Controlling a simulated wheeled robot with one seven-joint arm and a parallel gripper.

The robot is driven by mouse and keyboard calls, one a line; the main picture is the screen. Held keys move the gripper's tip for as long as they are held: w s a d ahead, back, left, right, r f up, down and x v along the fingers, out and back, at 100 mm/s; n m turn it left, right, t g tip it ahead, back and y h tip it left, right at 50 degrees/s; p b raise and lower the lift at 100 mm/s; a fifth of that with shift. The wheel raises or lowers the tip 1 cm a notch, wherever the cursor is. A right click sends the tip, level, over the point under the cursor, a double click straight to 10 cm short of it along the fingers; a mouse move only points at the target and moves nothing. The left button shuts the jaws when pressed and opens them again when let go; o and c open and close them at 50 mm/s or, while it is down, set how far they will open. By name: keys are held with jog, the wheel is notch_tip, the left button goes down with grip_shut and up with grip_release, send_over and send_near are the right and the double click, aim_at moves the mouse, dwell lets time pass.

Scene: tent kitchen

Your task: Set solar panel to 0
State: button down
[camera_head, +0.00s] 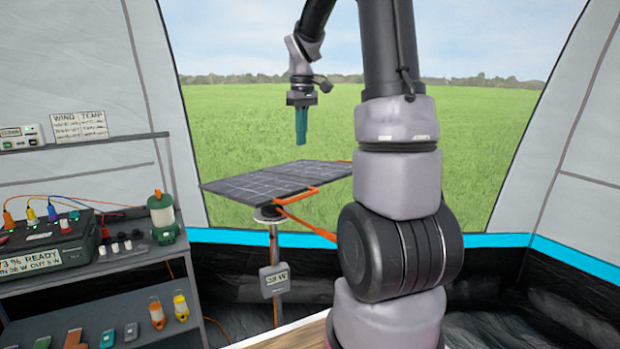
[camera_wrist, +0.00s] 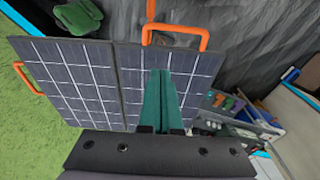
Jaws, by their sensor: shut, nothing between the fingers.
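The dark solar panel (camera_head: 262,185) sits tilted on a metal post with a round mount (camera_head: 268,214) in the tent opening. It has orange handles (camera_head: 297,195) at its edges. A small display (camera_head: 274,279) on the post seems to read 38 W, though the digits are small. My gripper (camera_head: 301,143) hangs above the panel, apart from it, with teal fingers pointing down and shut on nothing. In the wrist view the panel (camera_wrist: 88,82) lies beyond my shut fingers (camera_wrist: 160,75), with one orange handle (camera_wrist: 176,29) near the top and another (camera_wrist: 27,78) at the left.
A grey shelf (camera_head: 100,285) at the left holds a power station (camera_head: 45,245) with plugged cables, a green lantern (camera_head: 164,218) and several small items. Above it stands a WIND/TEMP sign (camera_head: 79,125). Open grass (camera_head: 480,150) lies outside. An orange strap (camera_head: 310,227) runs from the mount toward my arm.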

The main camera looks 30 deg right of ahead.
send_over(311, 192)
jog(key=w+a, duration=0.1)
jog(key=w, duration=0.3)
notch_tip(311, 192, down, 10)
jog(key=s+f, duration=0.2)
jog(key=shift+s+d+f, duration=0.25)
jog(key=shift+f, duration=0.05)
jog(key=shift+f, duration=0.1)
jog(key=shift+s+d+f, duration=0.1)
jog(key=shift+s+f, duration=0.15)
jog(key=shift+f, duration=0.4)
jog(key=shift+s+f, duration=0.2)
jog(key=shift+f, duration=0.4)
jog(key=shift+s+d+f, duration=0.1)
jog(key=shift+s+f, duration=0.15)
jog(key=shift+f, duration=0.4)
